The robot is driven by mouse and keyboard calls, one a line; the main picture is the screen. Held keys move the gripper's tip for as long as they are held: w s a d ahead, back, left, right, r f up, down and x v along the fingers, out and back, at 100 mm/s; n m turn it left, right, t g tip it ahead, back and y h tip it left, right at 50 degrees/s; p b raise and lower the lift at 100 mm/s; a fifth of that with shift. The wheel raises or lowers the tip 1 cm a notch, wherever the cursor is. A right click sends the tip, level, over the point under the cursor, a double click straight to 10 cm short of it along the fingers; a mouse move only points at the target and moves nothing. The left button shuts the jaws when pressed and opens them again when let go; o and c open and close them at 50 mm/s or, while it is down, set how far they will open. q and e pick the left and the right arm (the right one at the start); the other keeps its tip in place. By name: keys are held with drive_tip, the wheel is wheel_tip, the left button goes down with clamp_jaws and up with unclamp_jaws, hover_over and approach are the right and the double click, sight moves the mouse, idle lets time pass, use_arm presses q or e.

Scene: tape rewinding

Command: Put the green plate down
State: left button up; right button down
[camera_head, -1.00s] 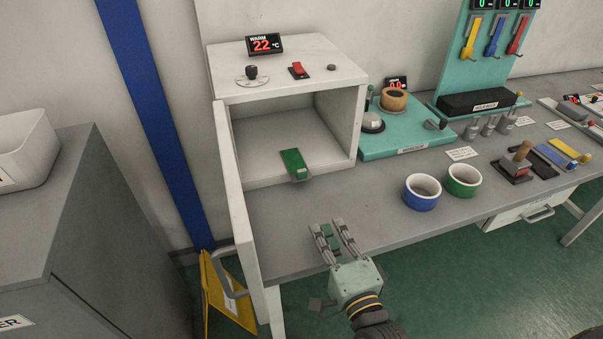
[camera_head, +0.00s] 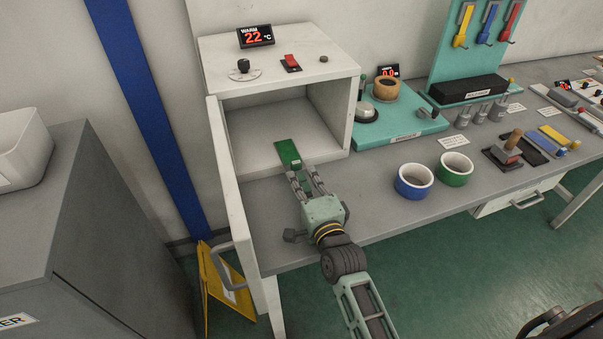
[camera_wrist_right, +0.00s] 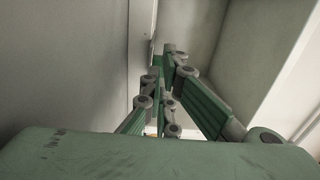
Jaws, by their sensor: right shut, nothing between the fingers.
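The green plate (camera_head: 288,152) lies at the front of the floor of the open white box (camera_head: 335,165), its near end by the opening. My right gripper (camera_head: 304,174) reaches in from the front, with its fingertips close to the plate's near end. It is shut with nothing held. In the head view I cannot tell if the fingertips touch the plate. The right wrist view shows the green finger links (camera_wrist_right: 168,75) between pale box walls; the plate cannot be made out clearly there. My left gripper is not in view.
The box door (camera_head: 232,195) stands open at the left. The box has a red "WARM 22 °C" display (camera_head: 255,37) on top.

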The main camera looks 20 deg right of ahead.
sight(297, 168)
drive_tip(key=shift+w, duration=0.55)
drive_tip(key=shift+w, duration=1.55)
drive_tip(key=shift+s+a, duration=0.1)
drive_tip(key=shift+s, duration=0.1)
